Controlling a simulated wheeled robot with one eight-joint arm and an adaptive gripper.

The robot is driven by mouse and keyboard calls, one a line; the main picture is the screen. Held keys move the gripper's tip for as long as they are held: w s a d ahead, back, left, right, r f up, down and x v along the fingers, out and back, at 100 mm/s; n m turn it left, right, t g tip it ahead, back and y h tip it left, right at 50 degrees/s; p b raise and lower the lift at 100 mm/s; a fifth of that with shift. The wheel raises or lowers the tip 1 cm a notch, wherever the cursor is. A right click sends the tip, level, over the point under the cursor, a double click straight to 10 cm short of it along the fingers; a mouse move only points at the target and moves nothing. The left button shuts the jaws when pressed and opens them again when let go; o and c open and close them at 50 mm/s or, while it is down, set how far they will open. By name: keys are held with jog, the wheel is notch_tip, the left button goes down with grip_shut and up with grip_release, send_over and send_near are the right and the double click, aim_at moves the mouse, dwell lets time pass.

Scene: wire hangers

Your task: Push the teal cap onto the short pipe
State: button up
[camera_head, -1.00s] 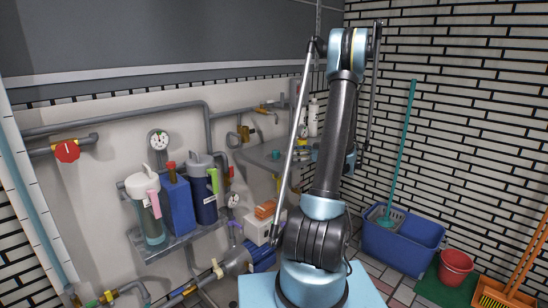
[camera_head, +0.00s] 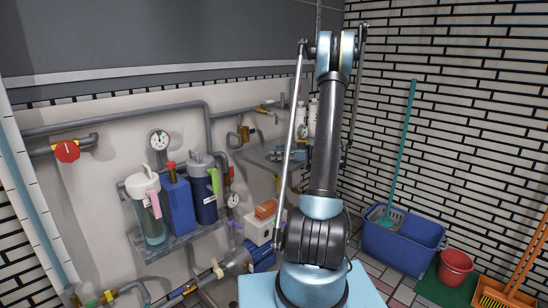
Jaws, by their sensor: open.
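My arm rises in the middle of the picture and hides part of the wall behind it. The end of my arm, with my gripper (camera_head: 273,156), shows small and partly hidden just left of the arm's dark link, near a small wall shelf. The gripper is open, and I see nothing held in it. Its fingertips are too small to make out clearly. I cannot pick out the teal cap or the short pipe; they are hidden or too small to tell.
A shelf (camera_head: 180,240) at left bears a clear filter jug (camera_head: 152,222), a blue canister (camera_head: 179,204) and a dark bottle (camera_head: 204,195). Grey pipes, a gauge (camera_head: 159,140) and a red valve (camera_head: 67,151) line the wall. A mop bucket (camera_head: 400,245) and red pail (camera_head: 455,267) stand right.

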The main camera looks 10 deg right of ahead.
jog(key=c, duration=0.9)
jog(key=shift+c, duration=0.2)
